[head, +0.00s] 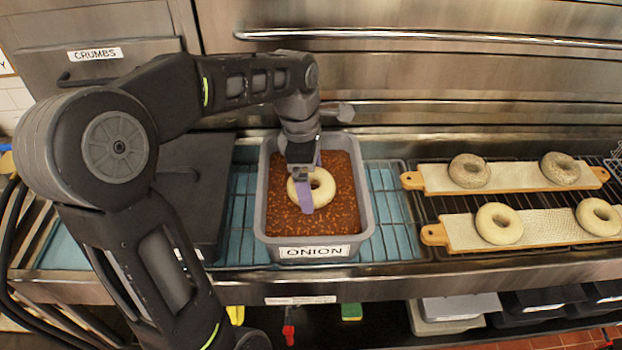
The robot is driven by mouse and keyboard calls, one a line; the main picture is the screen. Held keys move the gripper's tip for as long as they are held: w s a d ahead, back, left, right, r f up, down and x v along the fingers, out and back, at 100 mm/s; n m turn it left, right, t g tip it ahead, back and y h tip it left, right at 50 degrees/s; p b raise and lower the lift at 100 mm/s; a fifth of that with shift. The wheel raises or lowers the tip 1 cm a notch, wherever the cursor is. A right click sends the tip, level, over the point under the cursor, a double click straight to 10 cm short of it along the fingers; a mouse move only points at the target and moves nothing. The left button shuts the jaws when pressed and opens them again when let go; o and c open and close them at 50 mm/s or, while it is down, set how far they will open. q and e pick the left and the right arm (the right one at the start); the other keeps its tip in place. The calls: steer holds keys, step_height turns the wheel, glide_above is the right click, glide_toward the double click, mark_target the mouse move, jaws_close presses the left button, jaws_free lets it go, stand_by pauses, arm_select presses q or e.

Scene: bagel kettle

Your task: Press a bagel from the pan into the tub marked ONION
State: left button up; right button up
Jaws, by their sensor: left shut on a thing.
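My left gripper (303,187) is shut on a pale bagel (324,187) over the grey tub marked ONION (314,252). One lilac finger shows across the bagel's ring on its left side. The bagel lies flat at or just above the brown onion bits (340,215) in the tub; I cannot tell whether it touches them. The pan is not clearly seen. My right gripper is not in view.
Two boards with wooden handles lie to the right. The back board (515,177) bears two speckled bagels (469,170), the front board (545,227) two plain ones (498,223). A dark lidded box (190,195) stands left of the tub. A drawer labelled CRUMBS (94,54) is behind.

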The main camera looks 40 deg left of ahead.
arm_select(q)
step_height(320, 180, up, 10)
steer(key=p, duration=0.8)
steer(key=shift+s, duration=0.1)
stand_by(0.7)
